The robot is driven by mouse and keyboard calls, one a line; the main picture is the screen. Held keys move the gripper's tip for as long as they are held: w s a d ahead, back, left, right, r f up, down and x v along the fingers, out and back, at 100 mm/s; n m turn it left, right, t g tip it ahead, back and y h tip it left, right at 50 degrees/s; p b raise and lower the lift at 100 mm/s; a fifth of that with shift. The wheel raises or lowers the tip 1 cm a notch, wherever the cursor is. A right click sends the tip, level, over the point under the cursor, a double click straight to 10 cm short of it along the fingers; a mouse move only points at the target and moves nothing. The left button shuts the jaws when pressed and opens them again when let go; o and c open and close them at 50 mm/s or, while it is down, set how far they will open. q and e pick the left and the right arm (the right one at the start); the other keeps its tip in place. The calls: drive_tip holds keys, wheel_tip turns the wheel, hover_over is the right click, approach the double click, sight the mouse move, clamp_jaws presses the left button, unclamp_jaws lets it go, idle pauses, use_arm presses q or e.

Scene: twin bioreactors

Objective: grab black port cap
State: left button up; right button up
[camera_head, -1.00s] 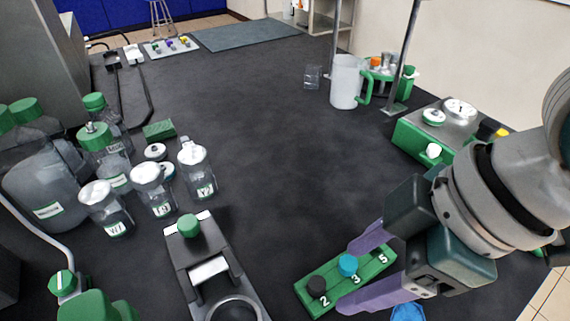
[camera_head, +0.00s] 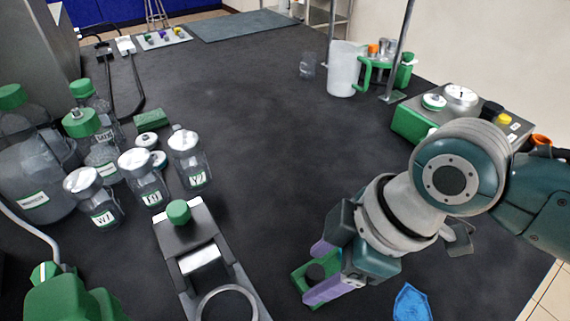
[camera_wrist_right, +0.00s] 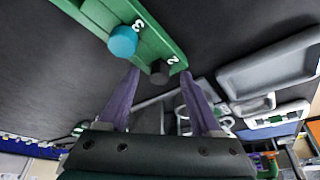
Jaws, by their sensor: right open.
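The black port cap (camera_head: 315,272) sits at the near-left end of the green numbered rack (camera_head: 299,285). In the right wrist view the black cap (camera_wrist_right: 159,73) stands beside the number 2, with a blue cap (camera_wrist_right: 123,41) by the number 3 on the same rack (camera_wrist_right: 163,38). My right gripper (camera_head: 315,270) is open, with its purple fingers on either side of the black cap. In the wrist view the right gripper (camera_wrist_right: 158,78) has the cap between its fingertips, with gaps visible. The gripper hides most of the rack in the head view. My left gripper is not in view.
A dark stand with a ring (camera_head: 205,258) and green knob is left of the rack. Several labelled bottles (camera_head: 187,158) stand further left. A blue object (camera_head: 411,303) lies right of the gripper. A green-sided device (camera_head: 412,124) stands at the right. The middle table is clear.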

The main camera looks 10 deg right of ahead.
clamp_jaws()
idle(0.5)
